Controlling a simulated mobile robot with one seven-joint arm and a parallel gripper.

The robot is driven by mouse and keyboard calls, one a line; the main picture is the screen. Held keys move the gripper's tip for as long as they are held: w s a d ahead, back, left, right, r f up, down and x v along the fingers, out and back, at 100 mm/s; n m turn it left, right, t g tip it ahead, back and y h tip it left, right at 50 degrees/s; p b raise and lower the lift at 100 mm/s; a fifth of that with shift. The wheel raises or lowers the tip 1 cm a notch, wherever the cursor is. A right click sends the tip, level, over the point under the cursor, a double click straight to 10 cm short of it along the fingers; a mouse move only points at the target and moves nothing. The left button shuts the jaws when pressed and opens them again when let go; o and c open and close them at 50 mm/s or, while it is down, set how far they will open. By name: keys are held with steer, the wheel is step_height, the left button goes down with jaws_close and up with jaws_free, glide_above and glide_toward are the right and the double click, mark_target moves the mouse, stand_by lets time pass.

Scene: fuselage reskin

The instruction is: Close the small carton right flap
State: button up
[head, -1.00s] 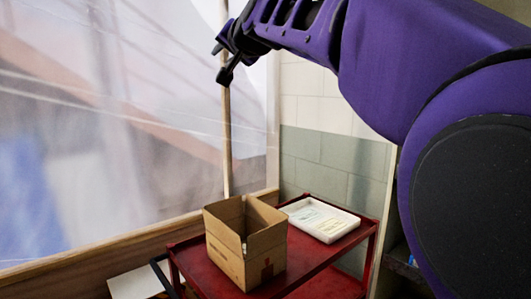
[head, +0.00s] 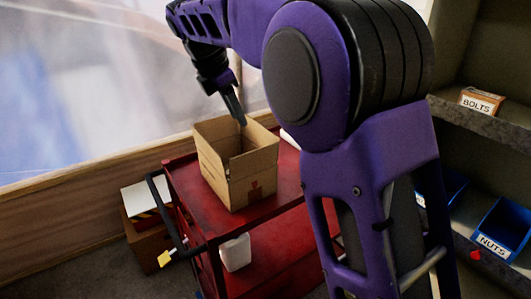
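The small brown carton (head: 222,178) stands upright on the red cart, and its top is open. Its flaps appear to stand up around the opening; the right flap (head: 262,158) looks raised, though its fold line is hard to make out. A dark red mark shows low on the carton's front right face. My gripper (head: 241,121) points down at the carton's far rim, over or just behind the opening. I cannot tell whether it touches the cardboard. Its fingers look like one narrow shape, so their gap is hidden.
The red cart (head: 270,211) has a black handle (head: 167,215) at left and a white container (head: 236,252) on its lower shelf. My arm hides the cart's right part. Shelves at right hold a bolts box (head: 480,101) and a blue nuts bin (head: 503,232). Plastic sheeting stands behind.

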steer(key=b, duration=0.4)
glide_toward(264, 169)
steer(key=x, duration=0.5)
steer(key=shift+a, duration=0.1)
jaws_close()
steer(key=shift+p, duration=0.3)
stand_by(0.8)
